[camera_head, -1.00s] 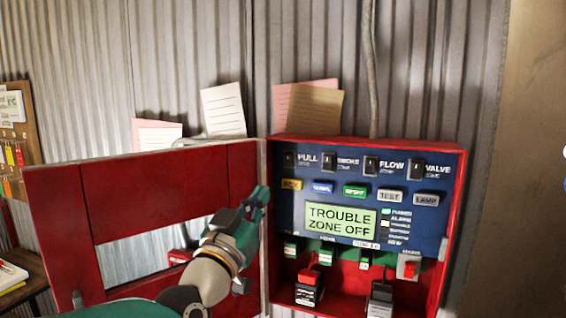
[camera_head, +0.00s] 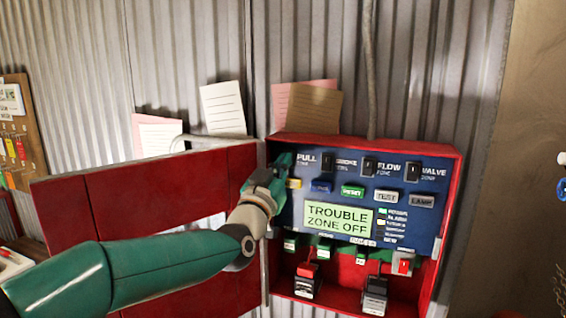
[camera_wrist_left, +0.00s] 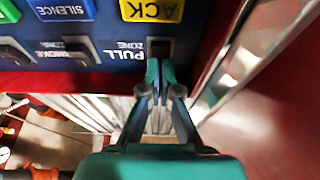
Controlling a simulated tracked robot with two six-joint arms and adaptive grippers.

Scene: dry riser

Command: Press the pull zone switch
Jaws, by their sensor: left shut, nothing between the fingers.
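The blue panel (camera_head: 405,165) sits in an open red box on the corrugated wall. The PULL zone switch is at its top left, next to the PULL label (camera_head: 307,158). In the left wrist view, which looks upside down, the black PULL switch (camera_wrist_left: 160,46) shows just beyond the fingertips of my left gripper (camera_wrist_left: 160,68). The fingers are shut and empty. I cannot tell whether they touch the switch. The green screen (camera_head: 338,217) reads TROUBLE ZONE OFF. My right gripper is not in view.
The SMOKE switch (camera_head: 328,162), FLOW switch (camera_head: 368,167) and VALVE switch (camera_head: 412,172) stand in the same row. The open red door (camera_head: 130,196) extends left, behind my left arm.

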